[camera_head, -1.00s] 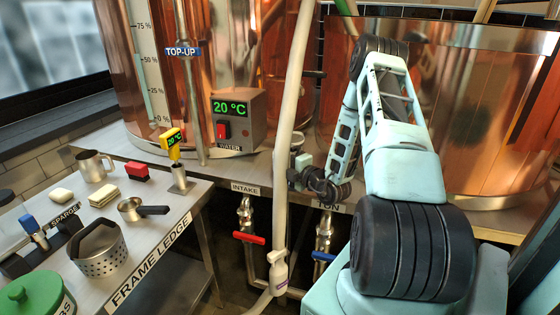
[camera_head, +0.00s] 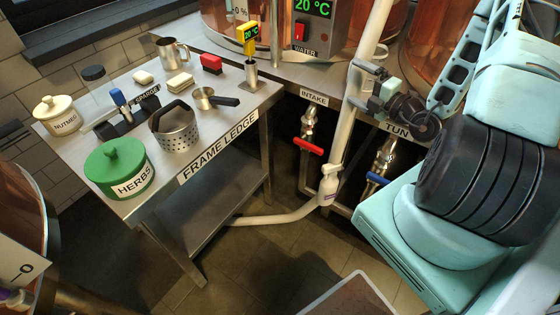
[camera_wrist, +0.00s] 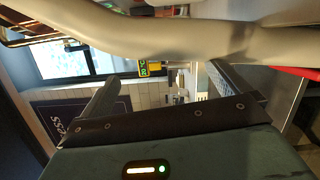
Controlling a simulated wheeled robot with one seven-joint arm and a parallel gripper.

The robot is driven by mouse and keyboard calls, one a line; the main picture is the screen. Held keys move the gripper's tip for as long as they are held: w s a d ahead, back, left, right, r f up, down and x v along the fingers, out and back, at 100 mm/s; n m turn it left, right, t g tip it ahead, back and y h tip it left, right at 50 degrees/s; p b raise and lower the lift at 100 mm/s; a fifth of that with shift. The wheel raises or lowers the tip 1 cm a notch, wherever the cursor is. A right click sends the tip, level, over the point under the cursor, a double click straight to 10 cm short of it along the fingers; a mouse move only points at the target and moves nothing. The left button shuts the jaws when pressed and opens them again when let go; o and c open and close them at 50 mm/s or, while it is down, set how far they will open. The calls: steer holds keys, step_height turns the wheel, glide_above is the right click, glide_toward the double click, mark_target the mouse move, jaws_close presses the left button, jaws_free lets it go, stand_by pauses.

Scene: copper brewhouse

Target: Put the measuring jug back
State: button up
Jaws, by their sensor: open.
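A steel jug with a side handle (camera_head: 172,51), the likeliest measuring jug, stands upright at the back of the frame ledge (camera_head: 238,121) in the head view. My gripper (camera_head: 362,86) is right of the ledge, beside the pale hose and above the INTAKE and TUN labels, well apart from the jug. In the wrist view my gripper (camera_wrist: 165,88) is open with nothing held between its fingers. The hose (camera_wrist: 150,42) crosses close in front of it there. I cannot make out the jug in the wrist view.
The ledge also holds a green HERBS pot (camera_head: 118,168), a perforated basket (camera_head: 178,132), a small pan (camera_head: 204,97), a NUTMEG jar (camera_head: 58,116), a red block (camera_head: 211,64) and a yellow thermometer (camera_head: 249,40). Floor in front is partly clear.

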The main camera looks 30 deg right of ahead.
steer(key=w+a+r+n+g+y, duration=0.1)
steer(key=a+r+n+g+y, duration=0.2)
steer(key=a+n+y, duration=0.4)
steer(key=w+a+r+n+g+y, duration=0.1)
steer(key=a+r+n+g+y, duration=0.2)
steer(key=a, duration=0.6)
steer(key=s+a+r+n+g+y, duration=0.1)
steer(key=s+a+n+g, duration=0.25)
steer(key=a+n, duration=0.35)
steer(key=s+a+n+g+y, duration=0.2)
steer(key=a+n+g, duration=0.3)
steer(key=a+n, duration=0.2)
steer(key=s+a+n+g+h, duration=0.1)
steer(key=s+a+n+h, duration=0.2)
steer(key=n, duration=0.8)
steer(key=s+a+r+n+g+h, duration=0.1)
steer(key=s+a+n+h, duration=0.2)
steer(key=n, duration=0.9)
steer(key=s+a+r+n+g+h, duration=0.1)
steer(key=s+a+n+h, duration=0.2)
steer(key=s+n+h, duration=0.5)
steer(key=s+n, duration=0.2)
steer(key=n, duration=0.1)
steer(key=shift+a+n+h, duration=0.3)
steer(key=shift+a+n, duration=0.05)
steer(key=shift+n, duration=0.05)
steer(key=shift+s+r, duration=0.1)
